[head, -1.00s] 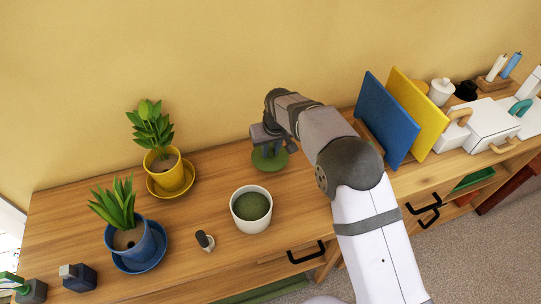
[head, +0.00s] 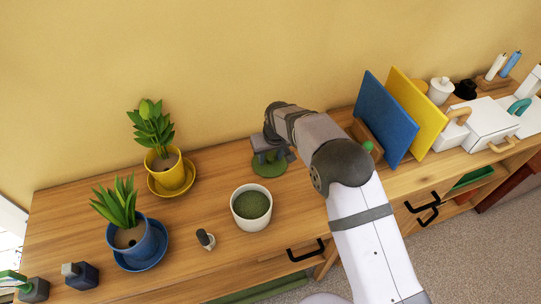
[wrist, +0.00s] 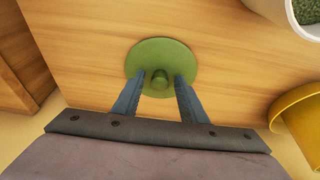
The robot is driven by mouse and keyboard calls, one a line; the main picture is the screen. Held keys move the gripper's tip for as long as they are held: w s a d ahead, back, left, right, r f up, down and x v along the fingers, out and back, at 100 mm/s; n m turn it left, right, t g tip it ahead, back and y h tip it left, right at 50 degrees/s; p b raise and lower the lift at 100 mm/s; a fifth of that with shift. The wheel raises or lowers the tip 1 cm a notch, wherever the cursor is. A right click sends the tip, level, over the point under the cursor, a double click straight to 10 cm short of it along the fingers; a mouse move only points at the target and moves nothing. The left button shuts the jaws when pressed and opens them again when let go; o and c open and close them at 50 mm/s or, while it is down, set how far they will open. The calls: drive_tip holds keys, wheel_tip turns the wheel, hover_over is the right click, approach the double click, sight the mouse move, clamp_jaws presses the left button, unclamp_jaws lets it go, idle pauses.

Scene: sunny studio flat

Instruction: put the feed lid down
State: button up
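The feed lid, a flat green disc with a round knob, shows in the head view (head: 268,170) at the back of the wooden sideboard, behind the white pot. In the wrist view the feed lid (wrist: 160,54) appears to lie flat on the wood, knob up. My gripper (head: 267,157) is over it, pointing down. In the wrist view my gripper (wrist: 159,82) has its two blue-grey fingers on either side of the knob, with a visible gap on each side. It is open. The arm partly hides the lid in the head view.
A white pot (head: 251,224) with green contents stands in front of the lid. A yellow plant pot (head: 168,178) and a blue one (head: 133,250) stand to the left. Blue (head: 386,117) and yellow (head: 417,108) boards stand to the right. Bare wood surrounds the lid.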

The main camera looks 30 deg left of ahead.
sight(273, 171)
drive_tip(key=shift+r, duration=0.1)
drive_tip(key=shift+r, duration=0.4)
drive_tip(key=b+v, duration=0.2)
drive_tip(key=v, duration=0.9)
drive_tip(key=shift+r, duration=0.2)
drive_tip(key=shift+s, duration=0.1)
